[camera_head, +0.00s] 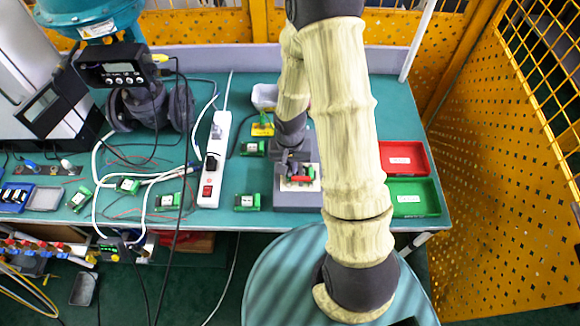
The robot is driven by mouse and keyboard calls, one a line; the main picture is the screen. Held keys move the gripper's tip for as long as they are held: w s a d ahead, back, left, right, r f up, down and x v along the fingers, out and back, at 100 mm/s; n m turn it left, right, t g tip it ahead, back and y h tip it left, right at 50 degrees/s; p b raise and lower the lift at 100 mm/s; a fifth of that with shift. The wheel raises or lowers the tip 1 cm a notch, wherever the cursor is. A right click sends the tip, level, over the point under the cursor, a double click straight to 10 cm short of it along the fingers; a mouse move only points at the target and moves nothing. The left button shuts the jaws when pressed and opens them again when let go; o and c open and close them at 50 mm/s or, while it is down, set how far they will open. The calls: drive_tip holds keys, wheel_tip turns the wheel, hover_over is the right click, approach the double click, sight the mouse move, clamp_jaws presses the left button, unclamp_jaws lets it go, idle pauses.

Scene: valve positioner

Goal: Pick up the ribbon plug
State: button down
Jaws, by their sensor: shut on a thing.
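My gripper (297,170) points down over a grey block (293,200) near the front middle of the green table. It is shut on a small part, which the fingers largely hide. A small red piece (303,180) shows right at the fingertips; I take it to be the ribbon plug, but it is too small to be sure. A white and green part lies just below and around the fingertips on the block. Whether the held piece touches the block cannot be told from this view.
A red tray (404,158) and a green tray (413,197) lie to the right, behind my arm. A white power strip (213,160), loose cables and several green connectors (247,202) lie to the left. A teal valve device (92,15) stands back left.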

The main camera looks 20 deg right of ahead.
sight(290, 168)
wheel_tip(290, 168, up, 9)
idle(0.3)
idle(0.7)
